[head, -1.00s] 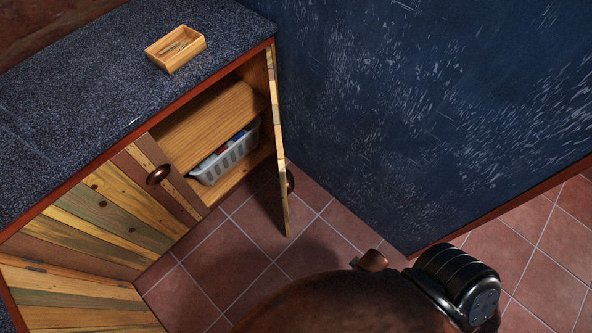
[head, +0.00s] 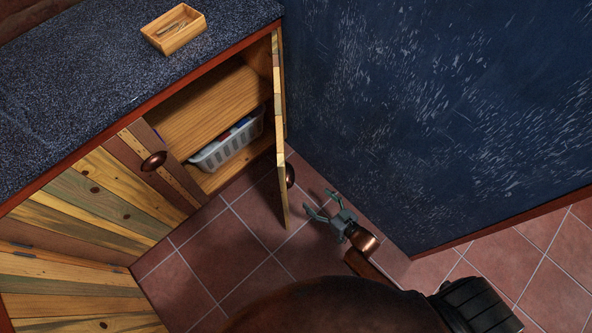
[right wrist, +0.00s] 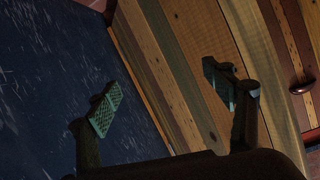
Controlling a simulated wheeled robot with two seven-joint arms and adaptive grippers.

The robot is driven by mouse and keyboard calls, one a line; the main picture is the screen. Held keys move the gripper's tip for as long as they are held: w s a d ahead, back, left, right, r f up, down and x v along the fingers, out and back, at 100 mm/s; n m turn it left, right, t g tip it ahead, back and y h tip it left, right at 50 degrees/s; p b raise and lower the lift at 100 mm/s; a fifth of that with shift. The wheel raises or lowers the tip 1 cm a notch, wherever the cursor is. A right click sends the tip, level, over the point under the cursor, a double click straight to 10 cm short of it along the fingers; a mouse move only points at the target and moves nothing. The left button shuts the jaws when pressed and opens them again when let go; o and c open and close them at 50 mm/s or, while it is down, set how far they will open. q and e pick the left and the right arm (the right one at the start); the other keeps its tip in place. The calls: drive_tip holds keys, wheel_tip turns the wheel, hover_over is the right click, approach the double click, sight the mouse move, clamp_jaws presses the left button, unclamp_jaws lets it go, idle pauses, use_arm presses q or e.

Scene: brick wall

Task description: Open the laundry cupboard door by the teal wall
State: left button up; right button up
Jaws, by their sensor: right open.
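The cupboard door (head: 279,130) beside the dark blue wall (head: 430,110) stands swung out, seen nearly edge-on in the head view. Its round dark knob (head: 290,175) is on the side facing the wall. My right gripper (head: 319,202) is open and empty, low to the right of the door, between door and wall, apart from the knob. In the right wrist view its two fingers (right wrist: 160,95) are spread before striped wooden planks (right wrist: 195,60), with the wall at left. A dark knob (right wrist: 303,87) shows at right there; I cannot tell which door it belongs to. My left gripper is out of view.
Inside the cupboard, a white basket (head: 222,152) sits below a wooden shelf (head: 215,105). A closed plank door (head: 110,190) with a knob is to the left. A wooden box (head: 174,40) is on the speckled countertop (head: 80,80). Tiled floor (head: 225,255) is clear before the cupboard.

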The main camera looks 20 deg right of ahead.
drive_tip(key=w+a+r+n+t+y, duration=0.1)
drive_tip(key=w+a+r+t+y, duration=0.25)
drive_tip(key=w+r, duration=0.2)
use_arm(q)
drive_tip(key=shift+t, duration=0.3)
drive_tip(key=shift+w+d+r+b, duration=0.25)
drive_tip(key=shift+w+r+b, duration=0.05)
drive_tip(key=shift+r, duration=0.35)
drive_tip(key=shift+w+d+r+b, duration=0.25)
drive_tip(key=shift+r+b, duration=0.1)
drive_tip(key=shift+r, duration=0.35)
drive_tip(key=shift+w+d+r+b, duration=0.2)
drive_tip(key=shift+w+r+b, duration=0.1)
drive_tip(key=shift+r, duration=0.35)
use_arm(e)
drive_tip(key=s+a+r+n+g+y, duration=0.1)
drive_tip(key=r+n+g+y, duration=0.3)
drive_tip(key=r+y, duration=0.5)
drive_tip(key=s+a+r+n+g+y, duration=0.1)
drive_tip(key=a+r+n+g+y, duration=0.3)
drive_tip(key=r+n+y, duration=0.4)
drive_tip(key=shift+r+y, duration=0.45)
drive_tip(key=shift+r, duration=1.45)
drive_tip(key=shift+d+g, duration=0.1)
drive_tip(key=shift+g, duration=0.15)
drive_tip(key=shift+c, duration=0.3)
